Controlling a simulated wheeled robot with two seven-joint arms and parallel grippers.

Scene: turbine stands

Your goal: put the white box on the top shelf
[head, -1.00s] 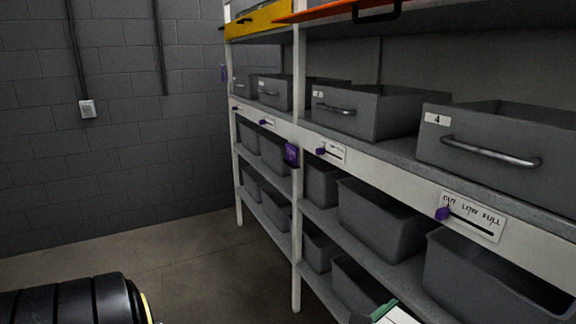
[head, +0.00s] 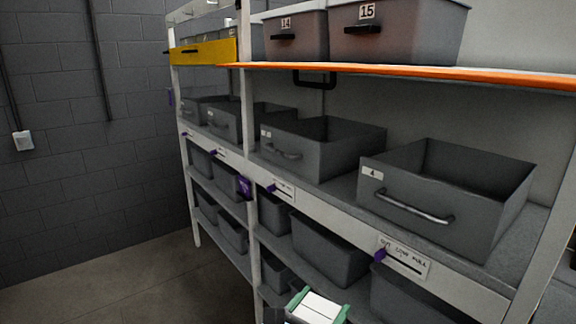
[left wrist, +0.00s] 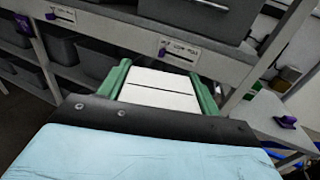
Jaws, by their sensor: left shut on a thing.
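My left gripper (head: 318,307) has green fingers and shows at the bottom of the head view, low in front of the shelving. It is shut on the white box (head: 322,308), whose flat white top lies between the fingers. In the left wrist view the white box (left wrist: 158,90) sits between both green fingers of the left gripper (left wrist: 162,88), with a dark line across it. The top shelf (head: 400,71) has an orange front edge and is well above the gripper. My right gripper is not in view.
Brown-grey bins marked 14 (head: 295,36) and 15 (head: 398,30) stand on the top shelf, with bare shelf right of 15. Grey drawers (head: 445,195) fill the middle shelf. Grey bins (head: 328,248) fill lower shelves. A white upright (head: 250,170) divides the bays. A yellow panel (head: 204,51) is left.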

